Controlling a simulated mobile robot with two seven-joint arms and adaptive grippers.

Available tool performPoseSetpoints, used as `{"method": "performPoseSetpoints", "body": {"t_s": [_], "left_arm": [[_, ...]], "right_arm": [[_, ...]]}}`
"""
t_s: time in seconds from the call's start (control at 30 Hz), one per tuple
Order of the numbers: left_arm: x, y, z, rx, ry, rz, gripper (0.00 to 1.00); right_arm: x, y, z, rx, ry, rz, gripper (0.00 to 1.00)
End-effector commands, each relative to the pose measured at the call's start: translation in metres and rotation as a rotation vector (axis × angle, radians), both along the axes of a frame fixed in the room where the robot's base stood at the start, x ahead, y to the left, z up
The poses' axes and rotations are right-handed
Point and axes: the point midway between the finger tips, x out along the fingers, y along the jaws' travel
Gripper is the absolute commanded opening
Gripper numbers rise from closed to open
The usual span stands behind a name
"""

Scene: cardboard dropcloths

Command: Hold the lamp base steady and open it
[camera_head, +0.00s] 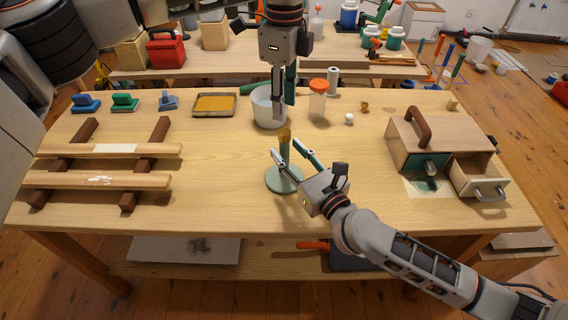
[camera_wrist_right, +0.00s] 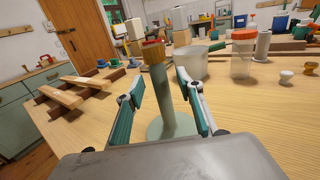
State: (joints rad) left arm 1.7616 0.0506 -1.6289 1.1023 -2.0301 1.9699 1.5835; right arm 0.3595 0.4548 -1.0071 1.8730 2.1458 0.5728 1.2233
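The lamp base (camera_head: 283,180) stands upright on the table, with a round grey-green foot, a thin stem and a brownish-gold cap (camera_head: 284,134). In the right wrist view the cap (camera_wrist_right: 153,54) shows a reddish top, and the stem (camera_wrist_right: 165,98) rises between my right fingers. My right gripper (camera_head: 285,146) is open around the stem, with a gap on both sides. In the right wrist view both fingers of this gripper (camera_wrist_right: 160,98) are spread. My left gripper (camera_head: 283,114) points down above the cap, its fingers apart and seen nearly edge-on, with nothing visible between them.
A white pot (camera_head: 264,106) stands just behind the lamp base, near my left gripper. An orange-lidded jar (camera_head: 318,101) is to its right. A wooden rack (camera_head: 70,182) is at left, and a small box with an open drawer (camera_head: 482,185) at right.

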Motion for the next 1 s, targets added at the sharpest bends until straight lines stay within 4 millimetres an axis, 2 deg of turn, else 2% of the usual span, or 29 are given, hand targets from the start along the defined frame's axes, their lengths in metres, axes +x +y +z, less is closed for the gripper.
{"method": "performPoseSetpoints", "body": {"t_s": [0.2,0.53,0.67,0.7,0.87,1.0], "left_arm": [[0.000,0.000,0.000,-0.001,0.000,-0.001,0.35],[0.000,0.000,0.000,-0.001,0.000,-0.001,0.35],[0.000,0.000,0.000,-0.001,0.000,-0.001,0.35],[0.000,0.000,0.000,-0.001,0.000,-0.001,0.35],[0.000,0.000,0.000,-0.001,0.000,-0.005,0.35],[0.000,0.000,0.000,-0.001,0.000,-0.074,0.35]], "right_arm": [[0.016,0.011,0.000,0.000,0.000,0.001,0.37],[0.018,0.012,0.000,-0.001,-0.001,0.001,0.37],[0.018,0.012,0.000,-0.001,-0.001,0.001,0.03],[0.018,0.012,0.000,-0.001,-0.001,0.001,0.00],[0.018,0.012,0.000,-0.002,-0.001,0.001,0.00],[0.018,0.012,0.000,-0.002,-0.001,0.001,0.00]]}}
